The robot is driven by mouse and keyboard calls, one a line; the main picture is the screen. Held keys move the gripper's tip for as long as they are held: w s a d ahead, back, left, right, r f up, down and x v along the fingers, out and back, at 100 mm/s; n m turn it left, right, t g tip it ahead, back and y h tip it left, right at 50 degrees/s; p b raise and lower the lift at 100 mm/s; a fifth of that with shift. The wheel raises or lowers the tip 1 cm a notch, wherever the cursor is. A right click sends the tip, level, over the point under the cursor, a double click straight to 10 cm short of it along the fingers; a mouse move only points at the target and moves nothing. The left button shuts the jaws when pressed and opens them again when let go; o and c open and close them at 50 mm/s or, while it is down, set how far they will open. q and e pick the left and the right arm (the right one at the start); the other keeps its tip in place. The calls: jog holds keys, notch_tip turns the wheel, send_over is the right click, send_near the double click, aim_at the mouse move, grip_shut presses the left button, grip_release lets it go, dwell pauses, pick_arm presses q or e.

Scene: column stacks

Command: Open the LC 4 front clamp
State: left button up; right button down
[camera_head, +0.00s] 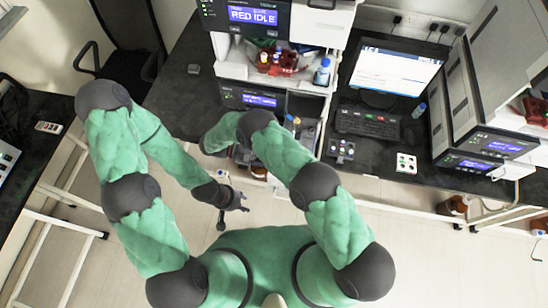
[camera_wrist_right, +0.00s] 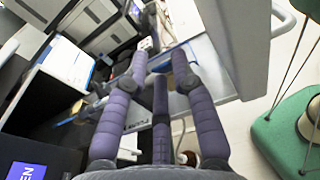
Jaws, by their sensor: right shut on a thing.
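The LC 4 front clamp cannot be made out for certain in either view. I cannot tell whether this part is the clamp. In the head view, my right forearm reaches toward the front of the middle instrument stack (camera_head: 262,65), and its gripper is mostly hidden behind the arm. My left gripper (camera_head: 235,206) hangs empty over the floor in front of the bench, its dark fingers spread apart.
The middle stack shows a "RED IDLE" display (camera_head: 254,15) and an open bay with bottles. A monitor (camera_head: 394,70) and keyboard (camera_head: 367,123) stand right of it. Another stack (camera_head: 500,95) is at the far right. A black chair (camera_head: 122,45) stands at the back left.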

jog(key=shift+s, duration=0.2)
jog(key=c, duration=1.2)
grip_release()
jog(key=shift+o, duration=0.2)
jog(key=shift+s+r, duration=0.1)
jog(key=shift+s, duration=0.05)
jog(key=shift+w, duration=0.2)
